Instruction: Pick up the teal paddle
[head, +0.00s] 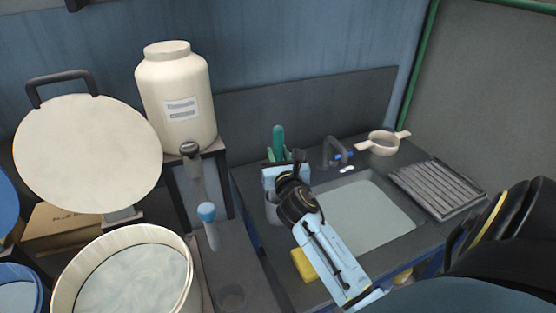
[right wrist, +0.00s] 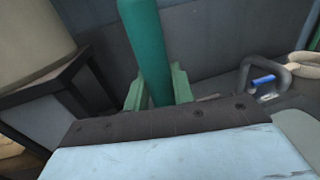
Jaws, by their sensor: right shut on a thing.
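The teal paddle (head: 278,140) stands upright at the back left of the sink counter, with its handle up. Its handle also shows large in the right wrist view (right wrist: 150,50). My right gripper (head: 280,160) is shut on the paddle, low on the handle. The gripper body hides the paddle's lower part. A grey cup-like holder (head: 272,214) shows below the gripper; I cannot tell whether the paddle's lower end is still inside it. My left gripper is not in view.
A sink (head: 365,222) with a dark faucet (head: 335,150) lies to the right. A white strainer (head: 383,143), a ribbed drying rack (head: 438,188) and a yellow sponge (head: 304,264) are near it.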

